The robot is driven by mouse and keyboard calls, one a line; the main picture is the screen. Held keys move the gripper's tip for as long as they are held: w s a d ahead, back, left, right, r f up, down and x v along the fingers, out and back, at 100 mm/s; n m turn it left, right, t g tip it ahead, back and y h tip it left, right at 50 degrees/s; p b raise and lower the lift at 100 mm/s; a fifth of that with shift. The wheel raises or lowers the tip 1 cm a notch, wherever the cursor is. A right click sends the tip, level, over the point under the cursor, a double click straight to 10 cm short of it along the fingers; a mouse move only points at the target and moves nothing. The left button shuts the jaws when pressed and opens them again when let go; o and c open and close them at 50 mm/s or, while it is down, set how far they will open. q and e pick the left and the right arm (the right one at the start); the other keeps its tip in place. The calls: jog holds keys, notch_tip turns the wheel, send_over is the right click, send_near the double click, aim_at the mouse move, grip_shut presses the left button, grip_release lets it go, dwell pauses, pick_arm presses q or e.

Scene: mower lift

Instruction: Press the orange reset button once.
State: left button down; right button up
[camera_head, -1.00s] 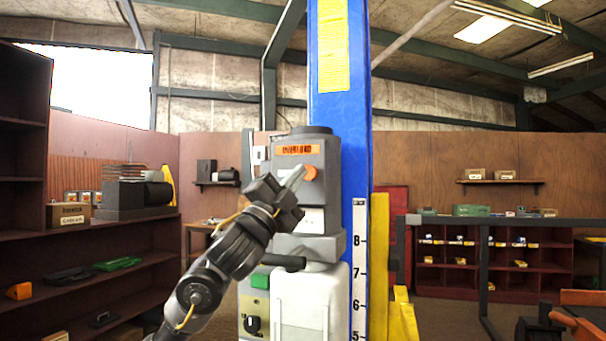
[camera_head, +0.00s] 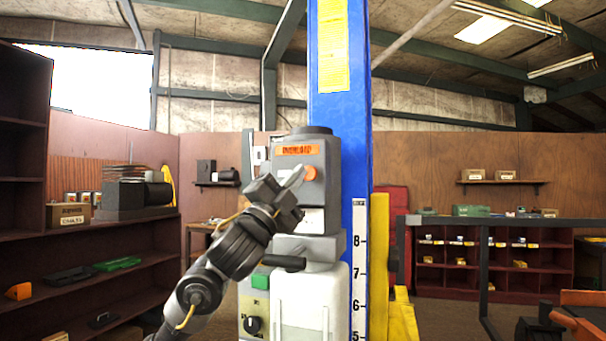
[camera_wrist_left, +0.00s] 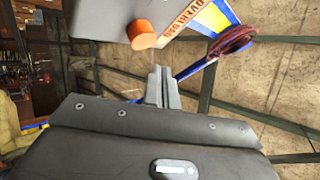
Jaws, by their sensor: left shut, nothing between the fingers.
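The orange reset button (camera_head: 309,173) is a round knob on the front of a grey control box (camera_head: 318,157), under an orange label reading OVERLOAD (camera_head: 297,150). My left gripper (camera_head: 298,176) is shut and empty, its fingertips just left of the button in the head view. In the left wrist view the closed fingers (camera_wrist_left: 161,72) point up the picture, and the button (camera_wrist_left: 141,34) lies ahead and slightly left of their tips. A small gap shows between tips and button there; I cannot tell the depth exactly. My right gripper is not in view.
The box is mounted on a blue lift post (camera_head: 341,90) with a height scale. Below it are a black handle (camera_head: 284,262), a green button (camera_head: 260,281) and a black knob (camera_head: 252,325). A yellow upright (camera_head: 379,260) stands right. Shelves stand left.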

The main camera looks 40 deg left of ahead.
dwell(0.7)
pick_arm(q)
jog(key=shift+w, duration=0.1)
jog(key=shift+w+a, duration=0.15)
jog(key=shift+w, duration=0.3)
jog(key=shift+w+a, duration=0.2)
jog(key=shift+w, duration=0.35)
dwell(0.7)
jog(key=shift+s, duration=0.15)
jog(key=shift+s+d, duration=0.3)
jog(key=shift+s, duration=0.5)
